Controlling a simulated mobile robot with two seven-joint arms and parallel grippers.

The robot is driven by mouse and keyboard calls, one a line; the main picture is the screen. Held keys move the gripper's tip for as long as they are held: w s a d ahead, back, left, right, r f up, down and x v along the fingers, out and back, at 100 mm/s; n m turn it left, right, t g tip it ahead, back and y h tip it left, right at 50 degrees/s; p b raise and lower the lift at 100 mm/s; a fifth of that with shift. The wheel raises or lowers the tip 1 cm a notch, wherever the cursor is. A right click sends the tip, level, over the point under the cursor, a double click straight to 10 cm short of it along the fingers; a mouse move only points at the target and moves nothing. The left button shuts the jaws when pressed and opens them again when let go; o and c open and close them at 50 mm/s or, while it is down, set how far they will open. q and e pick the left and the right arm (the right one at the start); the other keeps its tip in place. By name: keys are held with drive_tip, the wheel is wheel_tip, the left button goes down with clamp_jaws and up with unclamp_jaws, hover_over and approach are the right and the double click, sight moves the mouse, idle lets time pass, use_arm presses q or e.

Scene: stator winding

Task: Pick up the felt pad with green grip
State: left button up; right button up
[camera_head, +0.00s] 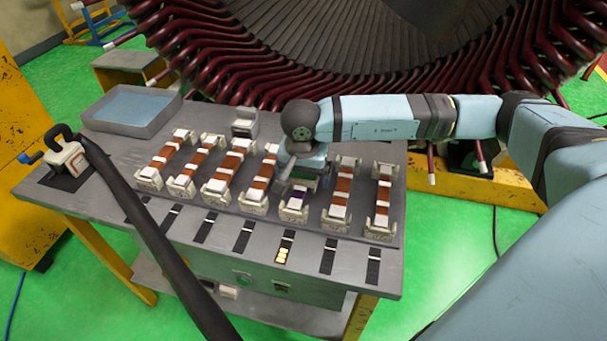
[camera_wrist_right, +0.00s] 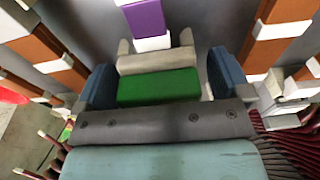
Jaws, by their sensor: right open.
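The right gripper (camera_head: 303,176) points down over the row of pads on the grey table, above a holder in the right half of the row. In the right wrist view the right gripper (camera_wrist_right: 158,76) is open, with one dark blue finger on each side of a green grip (camera_wrist_right: 158,87). The green grip sits against a beige holder end (camera_wrist_right: 158,61), with a purple and white piece (camera_wrist_right: 143,17) beyond it. I cannot tell whether the fingers touch the grip. In the head view my gripper hides the green grip. My left gripper is not in view.
Other brown and white pads in holders (camera_head: 231,165) stand close on both sides. A grey-blue tray (camera_head: 133,108) is at the back left. A dark tube (camera_head: 165,245) crosses the left front. The big stator with red coils (camera_head: 250,75) rises behind the table.

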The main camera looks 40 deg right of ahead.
drive_tip(key=shift+f, duration=0.3)
drive_tip(key=c, duration=1.1)
drive_tip(key=shift+r, duration=0.2)
